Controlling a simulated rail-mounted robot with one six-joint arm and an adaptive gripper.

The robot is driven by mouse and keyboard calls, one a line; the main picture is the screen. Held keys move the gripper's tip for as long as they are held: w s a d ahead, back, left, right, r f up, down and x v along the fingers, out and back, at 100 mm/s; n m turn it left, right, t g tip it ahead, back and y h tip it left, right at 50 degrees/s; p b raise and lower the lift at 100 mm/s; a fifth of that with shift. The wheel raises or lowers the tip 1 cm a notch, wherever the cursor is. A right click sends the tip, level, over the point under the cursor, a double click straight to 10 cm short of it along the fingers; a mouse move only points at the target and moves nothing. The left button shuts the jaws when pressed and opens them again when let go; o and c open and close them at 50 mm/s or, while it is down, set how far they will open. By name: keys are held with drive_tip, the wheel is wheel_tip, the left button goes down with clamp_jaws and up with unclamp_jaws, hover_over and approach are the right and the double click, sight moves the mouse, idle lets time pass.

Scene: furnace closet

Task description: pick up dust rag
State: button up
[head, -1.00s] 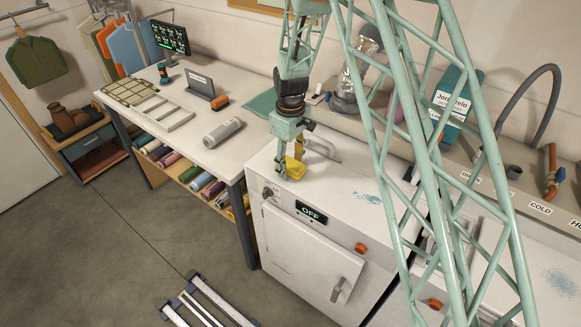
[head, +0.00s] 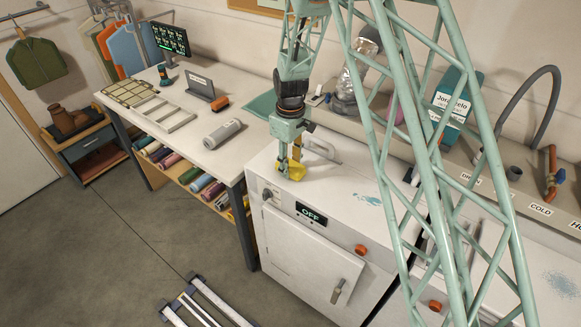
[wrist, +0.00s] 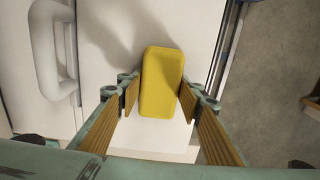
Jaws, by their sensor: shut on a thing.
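A yellow, rounded block-shaped piece, taken as the dust rag (head: 298,172), is at the left part of the white furnace top (head: 345,190), above the OFF display. My gripper (head: 291,170) points down over it. In the wrist view the rag (wrist: 162,75) lies between both fingers of my gripper (wrist: 160,92), whose pads touch its two sides near its lower end. The gripper is shut on it. The rag seems to rest on the furnace top; I cannot tell whether there is a gap beneath.
A grey handle (head: 321,148) stands on the furnace top just behind the rag; it also shows in the wrist view (wrist: 50,50). The white workbench (head: 190,130) at left holds a grey cylinder (head: 222,134).

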sight(290, 164)
drive_tip(key=shift+r, duration=0.2)
drive_tip(key=shift+r, duration=1.45)
drive_tip(key=shift+s+r+b, duration=0.15)
drive_tip(key=shift+b, duration=0.15)
drive_tip(key=s+d+r+b, duration=0.1)
drive_tip(key=s+d+b, duration=0.1)
drive_tip(key=s, duration=1.3)
drive_tip(key=shift+s+d+r, duration=0.2)
drive_tip(key=shift+d, duration=0.2)
drive_tip(key=shift+o, duration=1.4)
drive_tip(key=shift+c, duration=0.9)
